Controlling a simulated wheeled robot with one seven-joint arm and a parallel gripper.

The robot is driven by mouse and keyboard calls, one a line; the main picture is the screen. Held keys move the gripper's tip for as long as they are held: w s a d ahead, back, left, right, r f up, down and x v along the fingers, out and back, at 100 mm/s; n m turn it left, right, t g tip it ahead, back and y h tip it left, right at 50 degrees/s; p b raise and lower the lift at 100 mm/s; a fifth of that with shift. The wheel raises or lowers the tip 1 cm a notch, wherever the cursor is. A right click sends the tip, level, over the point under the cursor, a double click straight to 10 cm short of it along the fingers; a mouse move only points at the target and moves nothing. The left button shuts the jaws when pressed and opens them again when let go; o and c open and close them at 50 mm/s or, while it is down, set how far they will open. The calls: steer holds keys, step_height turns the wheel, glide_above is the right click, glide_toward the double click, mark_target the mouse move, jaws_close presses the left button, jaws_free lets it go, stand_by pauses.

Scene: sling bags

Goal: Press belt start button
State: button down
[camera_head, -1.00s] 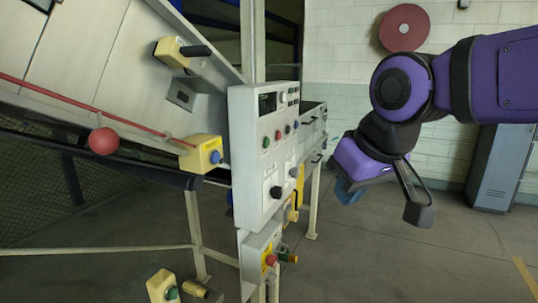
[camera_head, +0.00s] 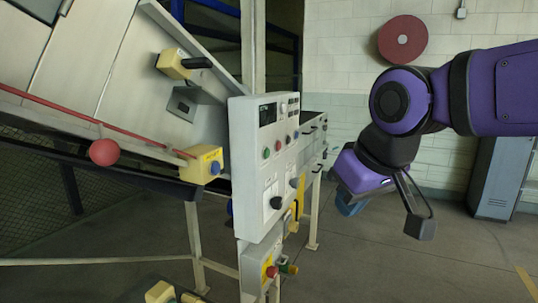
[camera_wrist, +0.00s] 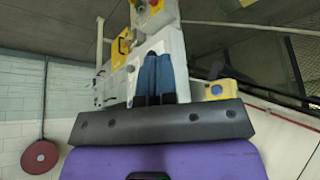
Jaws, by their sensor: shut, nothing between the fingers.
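The grey control panel (camera_head: 246,165) stands upright left of centre in the head view. Its face carries a green button (camera_head: 266,153), a red button (camera_head: 278,146), more small buttons and dark knobs. Labels are too small to read, so I cannot tell which is belt start. My gripper (camera_head: 352,205) is to the right of the panel, apart from it, with its blue fingers pointing down and left. In the wrist view the blue fingers (camera_wrist: 158,78) are together and empty. They cover part of the grey panel housing (camera_wrist: 160,45) behind them.
A sloped conveyor with a red cord (camera_head: 100,122) and a yellow box with a blue button (camera_head: 203,165) lies left of the panel. Below the panel is a grey box with a red button (camera_head: 271,271). A grey locker (camera_head: 505,175) stands at right. The floor between is clear.

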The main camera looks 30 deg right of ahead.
mark_target(267, 153)
steer(key=w+d+r+m, duration=0.2)
steer(key=w+m, duration=0.1)
steer(key=w, duration=0.5)
steer(key=w+d+r+m+t, duration=0.1)
steer(key=w+d+r+m, duration=0.1)
steer(key=w, duration=0.7)
steer(key=w+d+r+m+t, duration=0.1)
steer(key=w+d+r+m, duration=0.1)
steer(key=w, duration=0.6)
steer(key=shift+w+d+r+m, duration=0.3)
steer(key=shift+d+m, duration=0.45)
steer(key=shift+m, duration=0.35)
steer(key=shift+f, duration=0.15)
steer(key=w+a+f, duration=0.2)
steer(key=w+f, duration=0.5)
steer(key=w, duration=0.2)
steer(key=shift+a+f, duration=0.2)
steer(key=shift+f, duration=0.2)
